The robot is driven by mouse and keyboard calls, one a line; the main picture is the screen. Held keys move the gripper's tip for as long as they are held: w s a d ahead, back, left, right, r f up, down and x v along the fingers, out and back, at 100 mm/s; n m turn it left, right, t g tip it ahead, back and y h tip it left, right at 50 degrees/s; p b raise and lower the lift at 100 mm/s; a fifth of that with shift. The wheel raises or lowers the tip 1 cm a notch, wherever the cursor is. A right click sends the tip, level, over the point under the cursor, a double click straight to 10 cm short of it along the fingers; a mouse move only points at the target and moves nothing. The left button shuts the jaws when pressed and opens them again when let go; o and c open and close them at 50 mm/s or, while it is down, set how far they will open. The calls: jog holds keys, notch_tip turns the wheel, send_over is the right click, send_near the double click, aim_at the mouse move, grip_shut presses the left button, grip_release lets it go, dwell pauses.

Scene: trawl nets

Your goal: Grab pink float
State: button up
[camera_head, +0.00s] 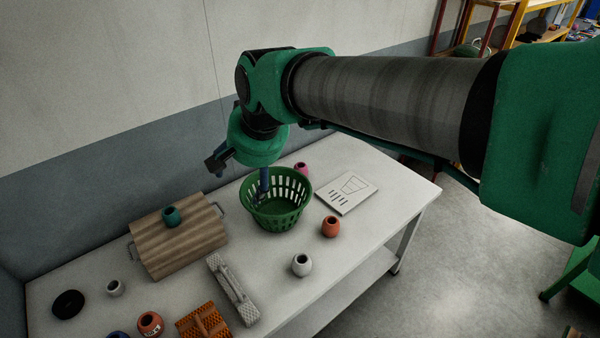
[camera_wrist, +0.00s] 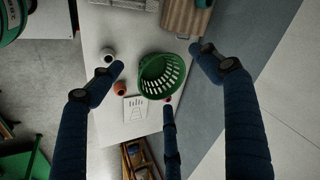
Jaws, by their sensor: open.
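My gripper (camera_head: 262,190) is over the green basket (camera_head: 277,214), with a blue finger in line with the basket opening. In the wrist view my gripper (camera_wrist: 163,78) has its dark blue fingers spread wide with nothing between them, and the basket (camera_wrist: 162,76) lies beyond them.
An orange float (camera_head: 330,227) and a white float (camera_head: 301,265) stand in front of the basket. A printed sheet (camera_head: 346,192) lies to the right. A wooden board (camera_head: 178,241) with a teal float (camera_head: 172,216) is at left. A wall runs behind the table.

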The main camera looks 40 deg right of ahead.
jog(key=w+d+f+m, duration=0.6)
jog(key=w+d+m, duration=0.3)
jog(key=w, duration=0.4)
jog(key=w+d+f+m, duration=0.5)
jog(key=w+d+m, duration=0.1)
jog(key=w+d, duration=0.65)
jog(key=m, duration=1.5)
send_near(303, 165)
notch_tip(303, 165, up, 2)
jog(key=s+a, duration=0.1)
jog(key=a, duration=0.1)
jog(key=shift+s+a+g+b, duration=0.2)
jog(key=shift+g+b, duration=0.1)
jog(key=shift+g, duration=0.1)
jog(key=shift+b+x, duration=0.7)
jog(key=shift+x, duration=3.65)
jog(key=shift+d, duration=0.15)
